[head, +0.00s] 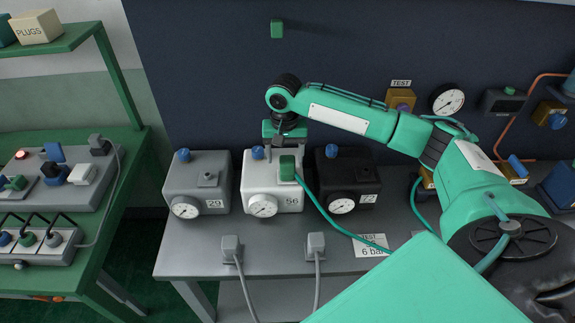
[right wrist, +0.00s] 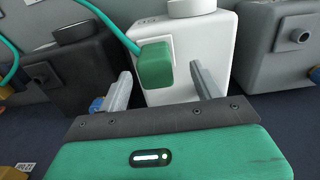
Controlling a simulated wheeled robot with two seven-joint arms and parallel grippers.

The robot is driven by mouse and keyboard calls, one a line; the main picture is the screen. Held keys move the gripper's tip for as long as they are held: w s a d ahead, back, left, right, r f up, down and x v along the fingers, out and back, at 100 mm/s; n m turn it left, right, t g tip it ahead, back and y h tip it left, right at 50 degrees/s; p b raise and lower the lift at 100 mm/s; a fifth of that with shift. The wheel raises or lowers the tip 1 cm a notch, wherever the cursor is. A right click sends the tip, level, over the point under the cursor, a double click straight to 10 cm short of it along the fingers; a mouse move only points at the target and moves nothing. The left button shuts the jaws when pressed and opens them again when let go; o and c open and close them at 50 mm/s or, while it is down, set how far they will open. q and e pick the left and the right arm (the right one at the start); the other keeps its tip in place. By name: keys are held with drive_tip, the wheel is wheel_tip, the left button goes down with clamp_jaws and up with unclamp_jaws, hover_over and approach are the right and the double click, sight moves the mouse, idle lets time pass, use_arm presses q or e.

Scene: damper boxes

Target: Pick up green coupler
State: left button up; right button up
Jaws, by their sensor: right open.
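The green coupler (head: 287,168) sits on the top front of the white damper box (head: 262,199) marked 56, with a green hose running from it to the right. In the right wrist view the coupler (right wrist: 155,66) shows against the white box (right wrist: 188,60). My right gripper (head: 287,146) is over the back of the white box, pointing down. Its two fingers (right wrist: 164,86) are apart, with the coupler ahead of and between them and nothing held. Whether a finger touches the coupler I cannot tell. My left gripper is not in view.
A grey box (head: 190,190) marked 29 stands left of the white one, a black box (head: 345,180) right. Two grey plugs (head: 231,245) with cables lie at the bench front. A "6 bar" test card (head: 371,245) lies to the right. A green shelf unit (head: 130,200) stands left.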

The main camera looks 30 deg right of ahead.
sight(288, 169)
drive_tip(key=f, duration=0.1)
drive_tip(key=f+p, duration=0.1)
drive_tip(key=f, duration=0.1)
drive_tip(key=f+p, duration=0.1)
drive_tip(key=f, duration=0.1)
drive_tip(key=shift+s+d+f, duration=0.15)
drive_tip(key=shift+d+f, duration=0.1)
drive_tip(key=shift+d, duration=0.1)
drive_tip(key=shift+f, duration=0.25)
drive_tip(key=c, duration=1.2)
drive_tip(key=shift+r, duration=0.1)
